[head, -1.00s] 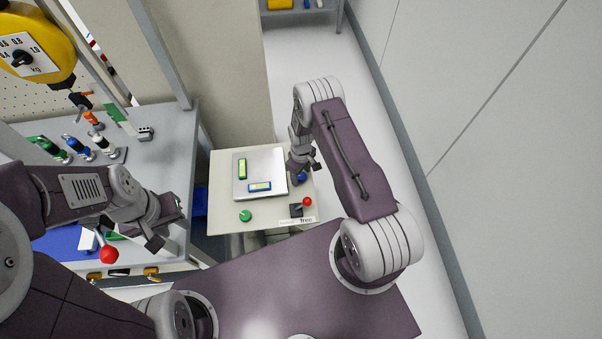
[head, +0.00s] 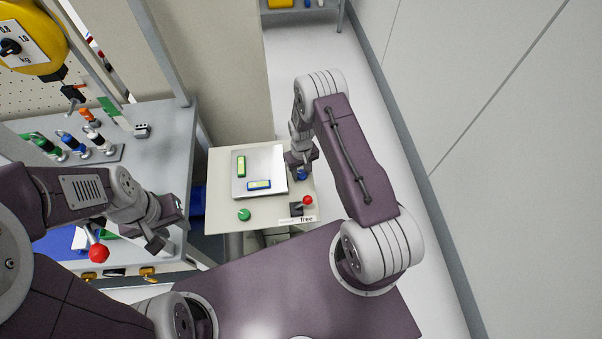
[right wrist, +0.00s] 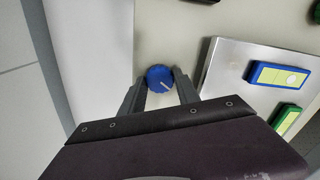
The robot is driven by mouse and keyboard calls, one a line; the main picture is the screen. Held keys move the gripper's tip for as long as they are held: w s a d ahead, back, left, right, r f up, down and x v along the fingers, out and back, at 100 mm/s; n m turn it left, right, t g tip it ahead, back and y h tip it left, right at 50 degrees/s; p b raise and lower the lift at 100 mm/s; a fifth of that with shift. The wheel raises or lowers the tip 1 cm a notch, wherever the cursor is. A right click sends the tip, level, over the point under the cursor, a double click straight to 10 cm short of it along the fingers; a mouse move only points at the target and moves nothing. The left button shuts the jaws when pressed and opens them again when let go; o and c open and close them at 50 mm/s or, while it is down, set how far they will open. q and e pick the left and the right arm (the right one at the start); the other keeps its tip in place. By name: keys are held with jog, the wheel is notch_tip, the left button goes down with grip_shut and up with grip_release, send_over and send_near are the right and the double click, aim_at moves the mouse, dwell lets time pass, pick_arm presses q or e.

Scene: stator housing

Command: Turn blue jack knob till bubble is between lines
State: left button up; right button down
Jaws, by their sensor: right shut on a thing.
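The blue jack knob (right wrist: 160,78) has a white pointer mark and sits at the plate's edge on the beige table; it is partly hidden in the head view (head: 302,175). My right gripper (right wrist: 160,90) has a finger on each side of it and is shut on it. A blue-framed level (head: 259,185) lies on the grey plate, also in the right wrist view (right wrist: 277,75). A green-framed level (head: 241,166) lies crosswise to it. Their bubbles are too small to place against the lines. My left gripper (head: 168,225) is open and empty, away to the left.
The grey plate (head: 278,160) rests on the beige table (head: 222,200). A green knob (head: 244,214), a red-balled lever (head: 308,200) and a label reading "free" (head: 306,219) are near its front. A workbench (head: 165,150) with tools stands left; another red ball (head: 99,253) is near my left gripper.

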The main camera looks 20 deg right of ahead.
aim_at(301, 174)
jog(key=m+b, duration=0.2)
jog(key=m, duration=0.3)
jog(key=shift+m, duration=0.3)
jog(key=m+b, duration=0.1)
jog(key=m, duration=0.4)
jog(key=shift+b, duration=0.4)
jog(key=shift+m, duration=0.4)
jog(key=c, duration=0.9)
grip_release()
jog(key=shift+s+a+r, duration=0.1)
jog(key=shift+s, duration=0.05)
jog(key=shift+r, duration=0.1)
notch_tip(301, 174, up, 9)
jog(key=shift+f+b, duration=0.1)
jog(key=shift+b, duration=0.55)
